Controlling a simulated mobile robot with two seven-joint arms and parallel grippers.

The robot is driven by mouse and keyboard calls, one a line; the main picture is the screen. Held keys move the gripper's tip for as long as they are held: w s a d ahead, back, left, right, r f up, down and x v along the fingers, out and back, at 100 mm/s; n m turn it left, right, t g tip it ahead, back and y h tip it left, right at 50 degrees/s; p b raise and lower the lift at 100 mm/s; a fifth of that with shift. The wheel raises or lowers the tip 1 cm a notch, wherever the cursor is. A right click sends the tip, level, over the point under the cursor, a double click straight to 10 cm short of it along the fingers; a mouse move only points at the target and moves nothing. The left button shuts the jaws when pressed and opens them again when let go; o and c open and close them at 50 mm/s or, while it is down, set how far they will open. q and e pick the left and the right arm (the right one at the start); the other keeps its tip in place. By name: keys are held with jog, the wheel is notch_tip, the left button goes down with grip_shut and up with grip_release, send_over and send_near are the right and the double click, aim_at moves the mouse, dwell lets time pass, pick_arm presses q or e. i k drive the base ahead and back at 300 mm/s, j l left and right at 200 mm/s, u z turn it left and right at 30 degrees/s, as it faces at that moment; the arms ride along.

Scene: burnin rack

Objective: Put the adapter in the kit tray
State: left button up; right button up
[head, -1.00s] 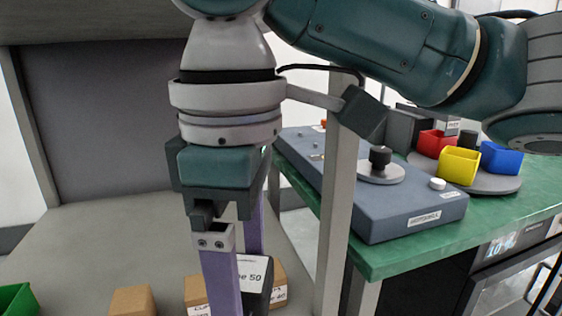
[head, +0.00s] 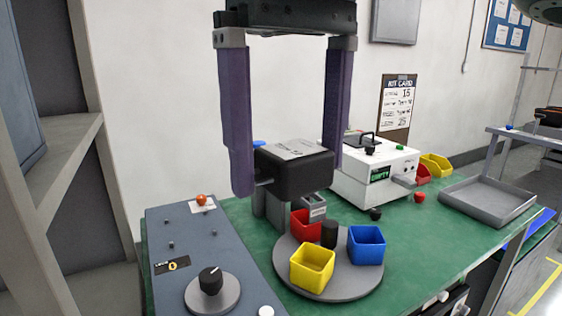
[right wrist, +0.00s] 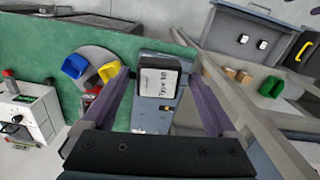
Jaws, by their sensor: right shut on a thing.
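My right gripper (head: 288,182) has two long purple fingers and is shut on the adapter (head: 296,172), a black block with a white label on top. In the head view it is held in the air, in front of the back wall and beyond the round turntable. The adapter also shows between the fingers in the right wrist view (right wrist: 159,80), label towards the camera; its writing is too small to read. A shallow grey tray (head: 488,203), which looks like the kit tray, lies empty at the right of the green bench, apart from the adapter. My left gripper is not in view.
The turntable (head: 350,288) bears red, yellow (head: 312,268) and blue (head: 367,246) bins and a black knob. A white tester (head: 372,178) stands between adapter and tray. A blue-grey control panel (head: 205,250) is at left. A grey shelf frame (head: 60,180) stands far left.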

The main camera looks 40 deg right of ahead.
aim_at(486, 202)
jog(key=i+l+z, duration=0.15)
jog(key=l, duration=0.35)
jog(key=i+l+z, duration=0.15)
jog(key=l, duration=0.35)
jog(key=i+l+z, duration=0.1)
jog(key=l, duration=0.35)
jog(key=i+l+z, duration=0.15)
jog(key=l, duration=0.3)
jog(key=i+l+z, duration=0.15)
jog(key=l, duration=0.3)
jog(key=i+l+z, duration=0.15)
jog(key=i+l, duration=0.15)
jog(key=i+l+z, duration=0.15)
jog(key=l, duration=0.35)
jog(key=i, duration=0.1)
